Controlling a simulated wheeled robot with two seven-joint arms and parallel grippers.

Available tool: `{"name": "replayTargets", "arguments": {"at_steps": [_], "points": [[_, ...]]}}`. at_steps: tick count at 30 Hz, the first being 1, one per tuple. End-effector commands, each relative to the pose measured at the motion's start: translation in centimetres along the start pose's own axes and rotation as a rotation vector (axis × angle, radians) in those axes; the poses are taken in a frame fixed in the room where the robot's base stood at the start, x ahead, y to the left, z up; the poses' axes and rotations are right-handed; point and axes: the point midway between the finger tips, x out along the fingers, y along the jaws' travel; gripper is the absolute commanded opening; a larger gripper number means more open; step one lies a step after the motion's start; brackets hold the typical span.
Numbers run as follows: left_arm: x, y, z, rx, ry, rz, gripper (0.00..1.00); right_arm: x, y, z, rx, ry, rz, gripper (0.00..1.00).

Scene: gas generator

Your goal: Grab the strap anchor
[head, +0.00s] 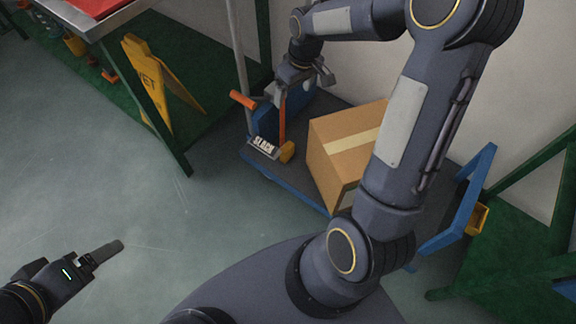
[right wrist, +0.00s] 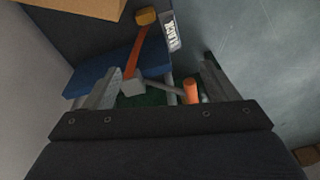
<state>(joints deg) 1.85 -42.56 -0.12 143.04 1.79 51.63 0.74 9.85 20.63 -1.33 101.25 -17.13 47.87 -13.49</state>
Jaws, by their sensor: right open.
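The strap's other end meets a grey block (right wrist: 131,86), beside a grey bar with an orange handle (right wrist: 191,90). I cannot tell which piece is the strap anchor. My left gripper (head: 100,252) is low at the left, away from these.
A yellow fitting (head: 478,218) is on the cart's blue end frame (head: 484,168). A green shelf frame and yellow wet-floor sign (head: 148,80) stand left. The left floor is clear.

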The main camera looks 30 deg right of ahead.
Motion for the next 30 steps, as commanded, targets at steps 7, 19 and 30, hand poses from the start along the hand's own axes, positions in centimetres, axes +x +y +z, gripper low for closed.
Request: {"name": "replayTargets", "arguments": {"at_steps": [7, 19, 30], "points": [[7.7, -3.5, 3.9, 0.0, 0.0, 0.0, 0.81, 19.4, 3.4, -1.5, -0.129, -0.119, 0.028, 0.8], [10.3, -4.7, 5.2, 0.0, 0.0, 0.0, 0.81, 28.2, 4.5, -1.3, -0.195, -0.169, 0.037, 0.8], [12.8, -5.8, 6.4, 0.0, 0.0, 0.0, 0.81, 32.5, 4.7, 0.0, -0.195, -0.17, 0.036, 0.8]]}}
